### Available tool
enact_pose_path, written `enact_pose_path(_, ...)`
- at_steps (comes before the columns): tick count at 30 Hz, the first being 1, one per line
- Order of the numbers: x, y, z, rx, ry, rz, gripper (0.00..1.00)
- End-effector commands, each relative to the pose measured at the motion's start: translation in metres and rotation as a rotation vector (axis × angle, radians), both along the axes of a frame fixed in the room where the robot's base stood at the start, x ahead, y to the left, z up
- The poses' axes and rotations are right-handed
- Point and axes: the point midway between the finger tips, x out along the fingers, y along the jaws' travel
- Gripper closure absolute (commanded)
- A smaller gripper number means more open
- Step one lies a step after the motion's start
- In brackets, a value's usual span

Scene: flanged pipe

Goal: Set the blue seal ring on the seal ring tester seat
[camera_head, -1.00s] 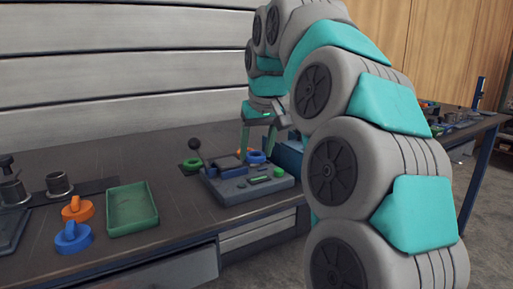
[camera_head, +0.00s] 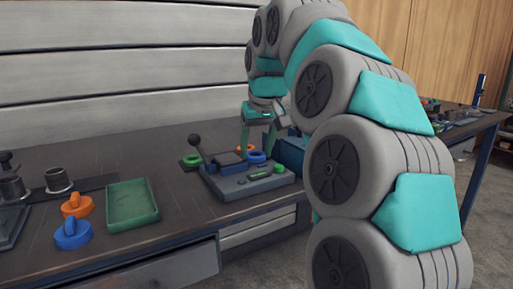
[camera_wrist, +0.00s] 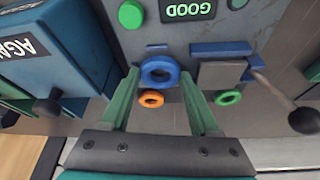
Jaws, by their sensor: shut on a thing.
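The blue seal ring (camera_wrist: 159,72) is between the fingertips of my gripper (camera_wrist: 160,76) in the wrist view, and the gripper is shut on it. In the head view the ring (camera_head: 256,157) shows low between the green fingers of my gripper (camera_head: 258,148), at the back edge of the seal ring tester (camera_head: 232,187). The tester also shows in the wrist view (camera_wrist: 165,30), with a lit GOOD display and a green button. The seat is hidden by the ring or hard to make out. I cannot tell whether the ring touches it.
An orange ring (camera_wrist: 151,99) and a green ring (camera_wrist: 227,97) lie behind the tester. A lever with a black ball (camera_wrist: 304,120) stands beside it. A blue box marked AGAIN (camera_wrist: 50,45) is close to the left finger. A green tray (camera_head: 131,206) stands left of the tester.

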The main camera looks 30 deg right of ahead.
Motion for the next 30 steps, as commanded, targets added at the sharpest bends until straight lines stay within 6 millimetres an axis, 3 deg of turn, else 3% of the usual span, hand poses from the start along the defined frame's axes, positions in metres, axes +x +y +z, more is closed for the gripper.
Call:
enact_pose_path(6, 0.0, 0.0, 0.0002, 0.0, 0.0, 0.0, 0.9)
enact_pose_path(7, 0.0, 0.0, 0.0002, 0.0, 0.0, 0.0, 0.37)
enact_pose_path(16, 0.0, 0.0001, 0.0001, 0.0, 0.0, 0.0, 0.03)
enact_pose_path(21, 0.0001, 0.0006, 0.0, 0.001, 0.0, 0.001, 0.03)
enact_pose_path(22, 0.0001, 0.0007, 0.0, 0.001, 0.0, 0.001, 0.09)
enact_pose_path(24, 0.0001, 0.0008, 0.0, 0.001, 0.0, 0.001, 0.01)
enact_pose_path(30, 0.0002, 0.0012, -0.0001, 0.002, 0.001, 0.002, 0.0)
